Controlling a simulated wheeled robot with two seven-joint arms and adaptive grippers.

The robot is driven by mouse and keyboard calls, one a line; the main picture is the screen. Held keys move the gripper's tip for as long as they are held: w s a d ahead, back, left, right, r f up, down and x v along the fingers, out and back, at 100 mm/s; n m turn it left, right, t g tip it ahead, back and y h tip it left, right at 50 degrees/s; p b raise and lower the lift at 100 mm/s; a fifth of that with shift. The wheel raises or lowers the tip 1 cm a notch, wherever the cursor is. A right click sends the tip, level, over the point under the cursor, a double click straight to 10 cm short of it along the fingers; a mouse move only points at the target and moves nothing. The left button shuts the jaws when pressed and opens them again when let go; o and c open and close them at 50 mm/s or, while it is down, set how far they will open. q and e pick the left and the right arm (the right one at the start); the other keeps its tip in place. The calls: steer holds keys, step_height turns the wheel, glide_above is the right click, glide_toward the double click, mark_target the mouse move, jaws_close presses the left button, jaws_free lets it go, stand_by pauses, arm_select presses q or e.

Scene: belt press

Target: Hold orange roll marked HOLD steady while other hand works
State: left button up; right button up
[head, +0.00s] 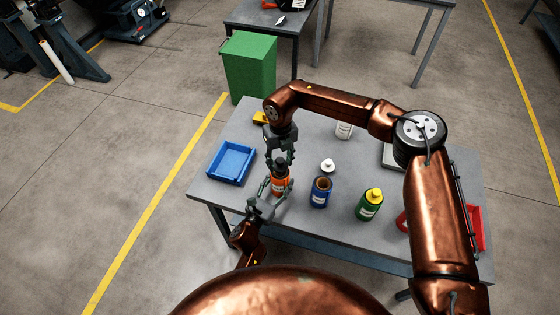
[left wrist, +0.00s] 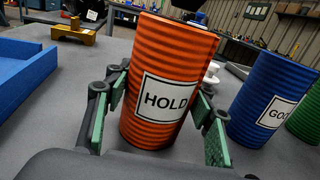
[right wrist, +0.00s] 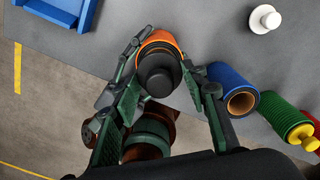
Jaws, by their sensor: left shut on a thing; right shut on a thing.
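The orange roll (head: 280,186) stands upright on the grey table. Its HOLD label faces the camera in the left wrist view (left wrist: 165,85). My left gripper (head: 272,190) is shut around the roll from the near side, with green-padded fingers on either side of it. My right gripper (head: 280,163) comes down from above and is shut on the black plug (right wrist: 158,75) at the roll's top. In the right wrist view the plug sits within the orange rim. How deep it sits cannot be told.
Right of the orange roll stand a blue roll (head: 320,193) with an open top, a white knobbed plug (head: 327,166) and a green roll (head: 369,206) with a yellow plug. A blue tray (head: 232,162) lies left, a red tray (head: 477,228) right. A green bin (head: 250,68) stands behind.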

mark_target(280, 167)
steer(key=shift+f, duration=1.75)
stand_by(1.0)
steer(key=o, duration=1)
steer(key=shift+r, duration=0.1)
steer(key=shift+r, duration=3.4)
arm_select(q)
steer(key=o, duration=1.7)
steer(key=shift+c, duration=0.2)
